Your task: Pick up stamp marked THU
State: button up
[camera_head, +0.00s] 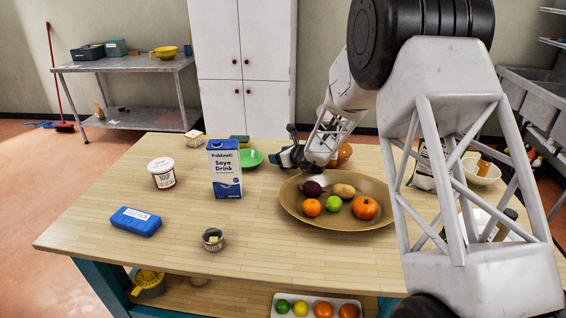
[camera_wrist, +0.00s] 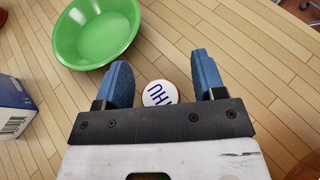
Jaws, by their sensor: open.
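The THU stamp shows in the wrist view as a round white top with blue letters reading THU (camera_wrist: 158,93). It stands on the wooden table between and slightly below the two blue fingers of my gripper (camera_wrist: 162,82). The fingers are apart, one on each side of the stamp, with gaps on both sides; I cannot tell how far above the table they are. In the head view my gripper (camera_head: 290,154) is over the far middle of the table, behind the large bowl, and the stamp is hidden there.
A green bowl (camera_wrist: 97,35) is close to my left finger. A Soya Drink carton (camera_head: 226,170) stands to the left; its side shows in the wrist view (camera_wrist: 12,108). A wide brown bowl of fruit (camera_head: 290,208) is in front of my gripper.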

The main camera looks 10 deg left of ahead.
jog(key=c, duration=1)
jog(key=shift+r, duration=5)
